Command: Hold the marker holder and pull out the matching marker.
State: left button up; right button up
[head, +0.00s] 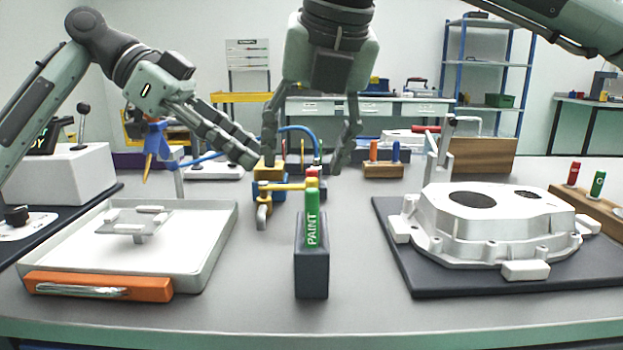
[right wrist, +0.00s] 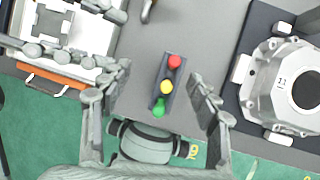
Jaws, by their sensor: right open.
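The dark grey marker holder (head: 311,268) stands upright at the middle front of the table. It holds a green marker lettered PAINT (head: 312,230) in front. The right wrist view shows a red marker (right wrist: 175,62), a yellow marker (right wrist: 166,87) and the green marker (right wrist: 159,107) in a row in the holder. My right gripper (head: 304,162) points down, open and empty, above and behind the holder; its fingers frame the row in the right wrist view. My left gripper (head: 254,155) reaches in from the left, behind and left of the holder, with its fingers apart and empty.
A white tray (head: 225,225) with an orange-fronted edge is at left. A silver casting (head: 490,232) sits on a dark mat (head: 400,255) at right. A yellow and blue clamp (head: 268,190) stands behind the holder. Wooden blocks with pegs are further back and right.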

aim_at(313, 191)
jog(key=s+f, duration=0.1)
jog(key=s+f+h, duration=0.1)
jog(key=f, duration=0.1)
jog(key=s+f+h, duration=0.1)
jog(key=shift+s+d+f+m, duration=0.3)
jog(key=shift+s+d+m, duration=0.05)
jog(key=shift+m, duration=0.05)
jog(key=shift+f, duration=0.35)
jog(key=shift+x, duration=3.55)
jog(key=shift+s+d, duration=0.1)
